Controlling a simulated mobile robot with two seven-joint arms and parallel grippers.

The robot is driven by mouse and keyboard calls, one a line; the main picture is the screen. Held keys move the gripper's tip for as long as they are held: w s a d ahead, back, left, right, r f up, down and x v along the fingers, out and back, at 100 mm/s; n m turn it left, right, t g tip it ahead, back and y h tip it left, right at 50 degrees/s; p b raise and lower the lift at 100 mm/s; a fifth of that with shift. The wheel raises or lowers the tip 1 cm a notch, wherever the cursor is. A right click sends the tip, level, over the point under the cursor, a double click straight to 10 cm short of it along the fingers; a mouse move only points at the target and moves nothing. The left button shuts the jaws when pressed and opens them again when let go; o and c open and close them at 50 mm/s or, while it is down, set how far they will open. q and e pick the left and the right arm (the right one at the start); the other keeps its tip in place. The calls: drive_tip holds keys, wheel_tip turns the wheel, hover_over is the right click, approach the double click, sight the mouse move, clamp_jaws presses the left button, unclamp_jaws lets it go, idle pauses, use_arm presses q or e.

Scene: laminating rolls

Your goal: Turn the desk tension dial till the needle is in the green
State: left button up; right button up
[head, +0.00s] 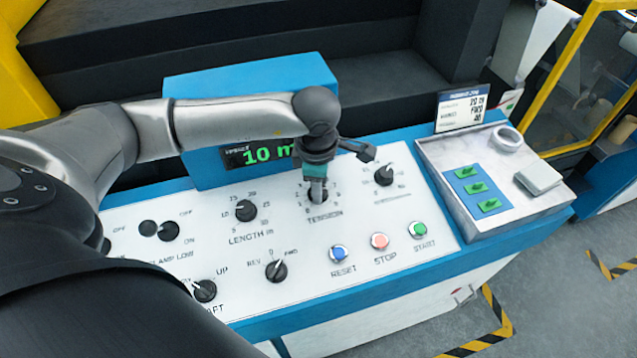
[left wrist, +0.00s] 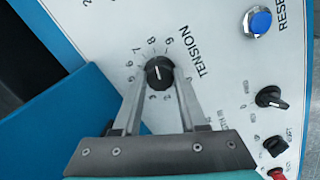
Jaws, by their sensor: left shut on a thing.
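The tension dial (head: 318,195) is a small black knob on the white desk panel, above the printed word TENSION. It shows clearly in the left wrist view (left wrist: 159,72), with numbers around it and a white mark that seems to point roughly toward the 8. My left gripper (head: 317,188) points down over the dial. In the left wrist view its two fingers (left wrist: 160,78) are closed on the knob's sides. The gripper partly hides the dial in the head view. I see no needle or green band in either view. My right gripper is not in view.
The blue display box (head: 245,75) stands behind the dial, with a green readout of 10 m. The length knob (head: 246,210) and another knob (head: 384,175) flank the dial. Blue reset (head: 339,253), red stop (head: 379,241) and green start (head: 418,230) buttons sit in front.

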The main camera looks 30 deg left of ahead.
use_arm(q)
clamp_jaws()
drive_tip(key=shift+n, duration=0.4)
drive_tip(key=n+b, duration=0.2)
drive_tip(key=n, duration=0.1)
drive_tip(key=shift+f, duration=0.1)
drive_tip(key=n+b, duration=0.2)
drive_tip(key=n, duration=0.2)
drive_tip(key=shift+n, duration=0.4)
drive_tip(key=o, duration=0.9)
unclamp_jaws()
